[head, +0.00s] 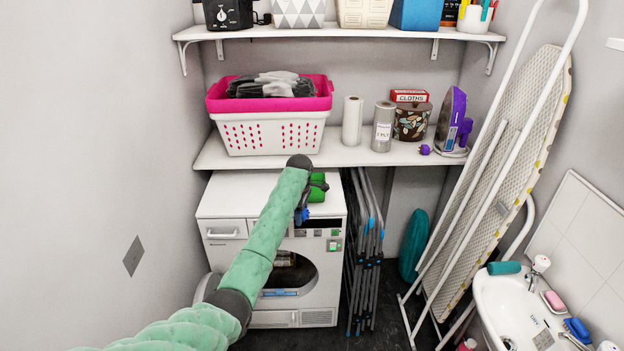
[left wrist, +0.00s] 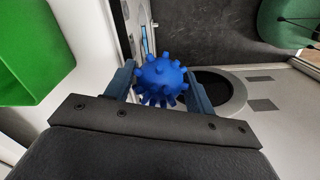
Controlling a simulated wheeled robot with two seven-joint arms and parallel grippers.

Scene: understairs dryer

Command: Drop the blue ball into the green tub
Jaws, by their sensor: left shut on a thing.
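The blue ball (left wrist: 162,76) is spiky and sits between the two fingers of my left gripper (left wrist: 160,88) in the left wrist view. My left gripper is shut on it. In the head view my left gripper (head: 301,213) is at the front top edge of the white dryer, and the ball is mostly hidden there. The green tub (head: 318,188) stands on the dryer top, just behind and right of the gripper, partly covered by my arm. In the left wrist view the tub (left wrist: 30,50) is at the upper left, apart from the ball. My right gripper is not in view.
The white dryer (head: 229,210) stands under a shelf (head: 365,153) holding a pink-rimmed basket (head: 268,134), rolls, a pot and a purple iron (head: 453,122). Folded racks (head: 363,250) stand right of the dryer. An ironing board (head: 500,190) leans beside a basin (head: 515,310).

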